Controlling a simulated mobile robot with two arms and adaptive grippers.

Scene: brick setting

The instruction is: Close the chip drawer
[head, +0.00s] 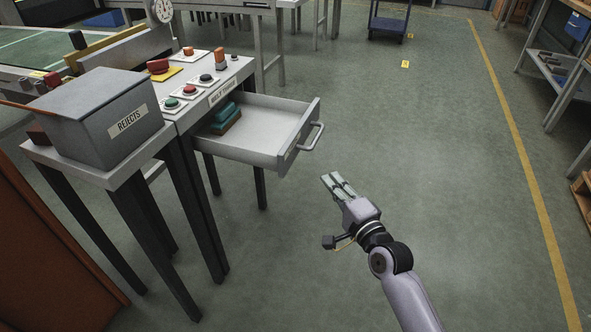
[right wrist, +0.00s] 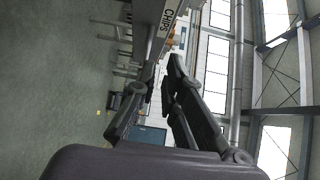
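The grey chip drawer (head: 262,148) is pulled well out of the right side of the grey workbench. Its front panel has a bar handle (head: 311,137) on the outside. Teal and brown items (head: 226,118) lie at the drawer's inner end. In the right wrist view, the drawer panel with the label CHIPS (right wrist: 168,19) shows at the top. My right gripper (head: 336,184) is below and right of the handle in the head view, apart from it. Its two fingers (right wrist: 161,66) stand apart with a narrow gap and hold nothing. My left gripper is not in view.
Buttons (head: 190,89) and a red knob (head: 158,66) sit on the bench top (head: 230,72). A grey REJECTS box (head: 100,118) stands on a side stand at left. Floor (head: 420,140) right of the drawer is clear. A blue cart (head: 388,22) stands far back.

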